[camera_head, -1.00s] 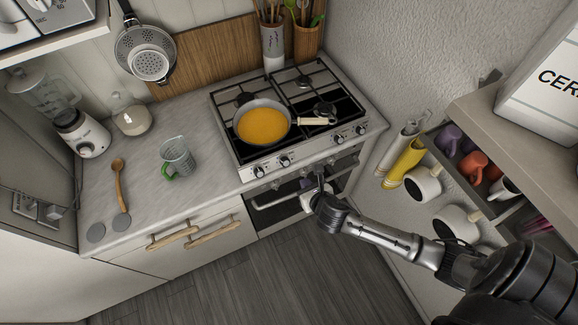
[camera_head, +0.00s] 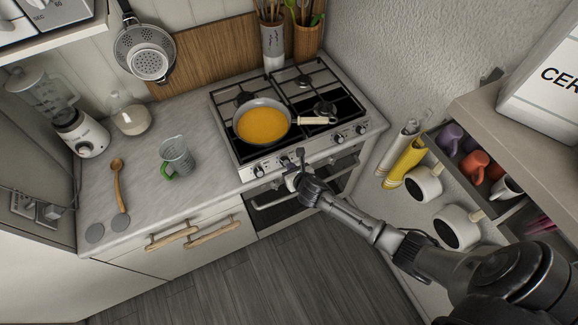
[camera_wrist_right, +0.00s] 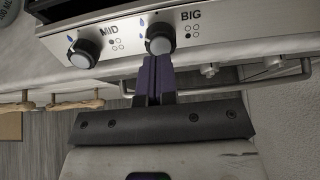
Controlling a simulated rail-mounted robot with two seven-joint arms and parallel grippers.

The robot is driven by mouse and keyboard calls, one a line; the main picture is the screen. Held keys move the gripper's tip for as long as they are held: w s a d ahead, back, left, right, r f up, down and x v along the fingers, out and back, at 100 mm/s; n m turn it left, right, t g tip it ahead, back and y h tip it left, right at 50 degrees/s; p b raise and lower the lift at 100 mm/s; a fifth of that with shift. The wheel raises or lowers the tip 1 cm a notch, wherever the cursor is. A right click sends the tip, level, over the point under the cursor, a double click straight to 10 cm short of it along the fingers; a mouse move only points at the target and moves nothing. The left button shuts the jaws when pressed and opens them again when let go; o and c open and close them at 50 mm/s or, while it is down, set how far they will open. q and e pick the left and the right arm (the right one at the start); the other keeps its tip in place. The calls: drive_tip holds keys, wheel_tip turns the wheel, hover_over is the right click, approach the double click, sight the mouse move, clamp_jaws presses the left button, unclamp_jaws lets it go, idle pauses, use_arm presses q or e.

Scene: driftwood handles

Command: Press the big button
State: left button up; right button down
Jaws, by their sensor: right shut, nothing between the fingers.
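The knob labelled BIG (camera_wrist_right: 160,38) is a round dark knob with a silver face on the stove's front panel, seen in the right wrist view. It also shows in the head view (camera_head: 285,162), partly crowded by my gripper. My right gripper (camera_wrist_right: 158,62) is shut and empty. Its fingertips overlap the lower edge of the BIG knob in the wrist view; I cannot tell if they touch it. In the head view the right gripper (camera_head: 296,160) is at the stove's front panel, just right of that knob. My left gripper is not in view.
A knob labelled MID (camera_wrist_right: 84,53) sits left of the BIG one. A pan (camera_head: 263,121) with orange content is on the stove. The oven handle (camera_wrist_right: 215,88) runs below the panel. A drawer with mugs (camera_head: 473,166) is at the right.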

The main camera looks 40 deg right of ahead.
sight(285, 162)
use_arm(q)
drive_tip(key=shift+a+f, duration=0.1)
use_arm(e)
drive_tip(key=shift+x, duration=1.15)
